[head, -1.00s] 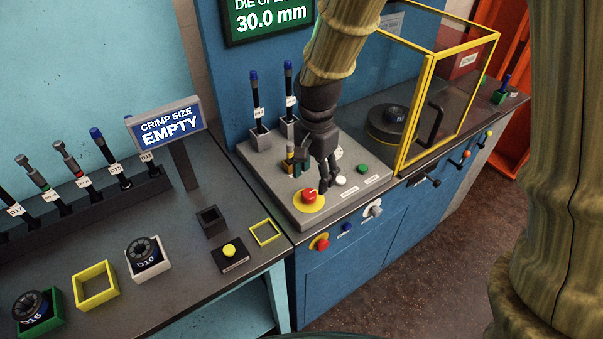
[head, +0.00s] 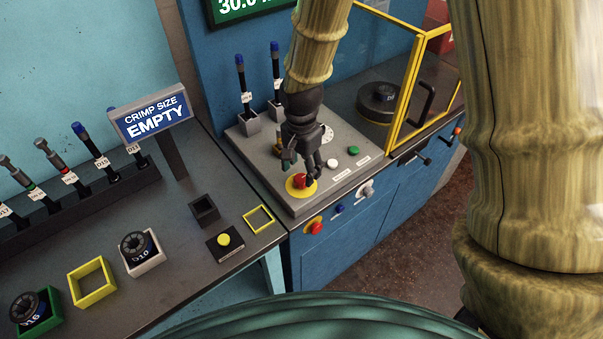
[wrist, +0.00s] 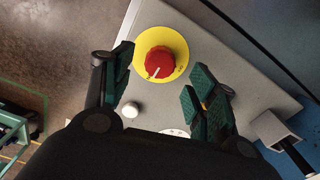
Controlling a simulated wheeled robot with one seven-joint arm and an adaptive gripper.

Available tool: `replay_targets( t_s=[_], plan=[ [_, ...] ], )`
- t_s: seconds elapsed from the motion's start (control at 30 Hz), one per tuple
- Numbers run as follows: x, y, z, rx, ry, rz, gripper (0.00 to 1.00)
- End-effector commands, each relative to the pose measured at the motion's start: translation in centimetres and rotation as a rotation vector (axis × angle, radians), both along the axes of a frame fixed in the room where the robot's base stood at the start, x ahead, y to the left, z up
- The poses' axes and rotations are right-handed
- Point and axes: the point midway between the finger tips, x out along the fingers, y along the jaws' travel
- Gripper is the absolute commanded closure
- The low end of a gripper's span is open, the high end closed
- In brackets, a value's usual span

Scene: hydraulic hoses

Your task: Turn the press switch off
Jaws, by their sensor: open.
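A red rotary knob (head: 300,181) with a white pointer line sits on a yellow disc on top of the grey press console (head: 320,198). It also shows in the wrist view (wrist: 159,62), with small markings on the disc that I cannot read. My gripper (head: 306,170) points down, just above and behind the knob in the head view. In the wrist view my gripper (wrist: 158,72) is open and empty, with the knob showing between and beyond its fingers. I cannot tell whether a finger touches the knob.
White (head: 331,164) and green (head: 353,150) buttons sit right of the knob. Another red knob (head: 316,227) is on the front panel. A yellow-framed guard (head: 397,125) stands at right. The bench at left holds dies and a sign (head: 152,114).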

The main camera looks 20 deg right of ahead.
Motion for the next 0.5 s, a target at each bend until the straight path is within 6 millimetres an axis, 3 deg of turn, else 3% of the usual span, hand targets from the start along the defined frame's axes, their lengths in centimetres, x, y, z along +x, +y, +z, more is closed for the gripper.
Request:
replay_targets(
  t_s=[0.3, 0.5],
  plan=[
    [-0.1, -0.1, -2.8, 0.000, 0.002, -0.001, 0.42],
    [-0.1, -0.1, -3.6, 0.000, 0.000, 0.000, 0.42]
  ],
)
